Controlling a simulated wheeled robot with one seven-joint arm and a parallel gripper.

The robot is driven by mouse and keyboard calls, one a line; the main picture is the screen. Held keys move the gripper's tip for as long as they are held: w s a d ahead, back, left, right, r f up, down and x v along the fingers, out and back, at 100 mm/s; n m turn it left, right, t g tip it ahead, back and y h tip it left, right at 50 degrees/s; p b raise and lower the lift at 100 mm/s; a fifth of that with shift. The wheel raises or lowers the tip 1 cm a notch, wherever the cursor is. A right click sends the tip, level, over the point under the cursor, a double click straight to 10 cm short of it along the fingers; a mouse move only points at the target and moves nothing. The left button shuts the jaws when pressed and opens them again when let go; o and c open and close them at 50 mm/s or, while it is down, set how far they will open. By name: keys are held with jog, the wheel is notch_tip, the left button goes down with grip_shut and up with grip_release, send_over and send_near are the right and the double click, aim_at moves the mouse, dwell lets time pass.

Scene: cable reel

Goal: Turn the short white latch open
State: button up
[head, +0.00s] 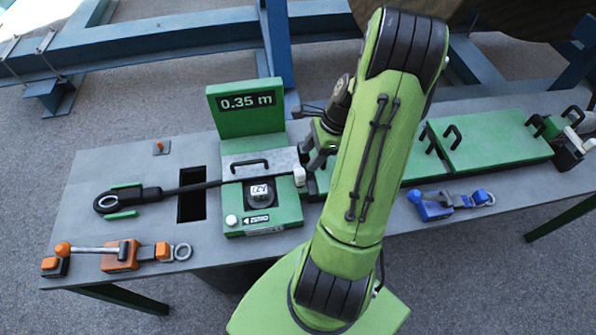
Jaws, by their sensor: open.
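A short white latch (299,176) sits at the right end of the grey hinged plate (277,160) on the green measuring unit. My gripper (308,168) is open and close beside the latch, on its right. I cannot tell whether the fingers touch the latch. My green arm hides part of the gripper and what lies behind it. A black cable (200,186) runs from the left into the unit under the plate.
A green display (246,101) reading "0.35 m" stands behind the plate. A white knob (231,220) is at the unit's front left. An orange clamp tool (121,255) and a blue one (436,206) lie on the grey table (90,190). Green lids (490,140) are at right.

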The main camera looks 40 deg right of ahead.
aim_at(300, 171)
jog(key=b+x, duration=0.1)
jog(key=x, duration=0.7)
jog(key=shift+w+a+f, duration=0.1)
jog(key=shift+f, duration=0.05)
jog(key=c, duration=1)
jog(key=shift+o, duration=0.2)
